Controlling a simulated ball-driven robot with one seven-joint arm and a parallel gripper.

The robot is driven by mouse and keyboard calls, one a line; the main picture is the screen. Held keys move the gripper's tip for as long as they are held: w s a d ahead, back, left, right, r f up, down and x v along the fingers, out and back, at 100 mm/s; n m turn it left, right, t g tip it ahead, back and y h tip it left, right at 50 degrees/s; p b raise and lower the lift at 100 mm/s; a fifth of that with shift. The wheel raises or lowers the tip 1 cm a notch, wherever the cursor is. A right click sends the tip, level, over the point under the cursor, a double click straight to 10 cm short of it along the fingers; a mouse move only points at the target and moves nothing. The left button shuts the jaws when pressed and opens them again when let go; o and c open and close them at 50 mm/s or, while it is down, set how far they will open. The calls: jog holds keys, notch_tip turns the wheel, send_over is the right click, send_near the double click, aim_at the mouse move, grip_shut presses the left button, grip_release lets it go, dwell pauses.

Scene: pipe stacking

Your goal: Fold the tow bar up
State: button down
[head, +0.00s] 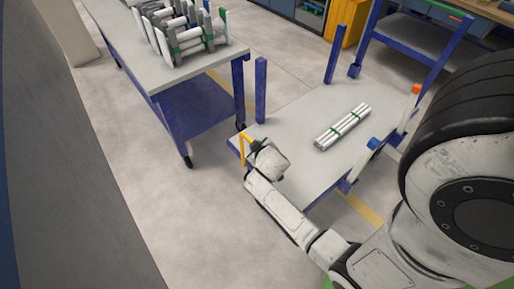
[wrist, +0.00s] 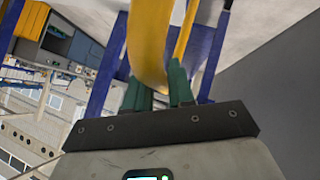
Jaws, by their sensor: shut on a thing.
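The yellow tow bar (head: 242,153) is at the near left end of a low cart (head: 300,165) with a grey deck and blue frame. It looks bent, with one part standing roughly upright at the cart's edge. My gripper (head: 254,145) is at this end, close to the bar's upper part. In the wrist view, the green fingers of my gripper (wrist: 159,90) are shut on the tow bar (wrist: 150,40), which rises large between them. A second, thinner yellow length shows behind it. The fingers partly hide where they touch the bar.
A bundle of white pipes with green bands (head: 342,128) lies on the cart's deck. Blue posts (head: 260,90) stand at the cart's corners. A blue-legged table (head: 185,75) with a pipe rack (head: 185,38) stands at upper left. The floor (head: 150,215) left of my arm is clear.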

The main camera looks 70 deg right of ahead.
jog(key=shift+s+d, duration=0.15)
jog(key=c, duration=1.1)
grip_release()
jog(key=shift+d, duration=0.1)
jog(key=p+v, duration=0.1)
jog(key=v, duration=0.9)
jog(key=shift+s+a+r, duration=0.2)
jog(key=shift+a, duration=0.1)
jog(key=s+a+n+g+y, duration=0.1)
jog(key=a+y, duration=0.1)
jog(key=a, duration=0.5)
jog(key=s+a+r+n+g+y, duration=0.1)
jog(key=a+g+y, duration=0.1)
jog(key=a, duration=0.5)
jog(key=s+a+n+g+y, duration=0.1)
jog(key=a+n+y, duration=0.1)
jog(key=a+y, duration=0.2)
jog(key=shift+s+a+r, duration=0.1)
jog(key=shift+a+r, duration=0.05)
jog(key=shift+a, duration=0.7)
jog(key=shift+s+a+r, duration=0.15)
jog(key=shift+a+r, duration=0.05)
jog(key=shift+a, duration=0.65)
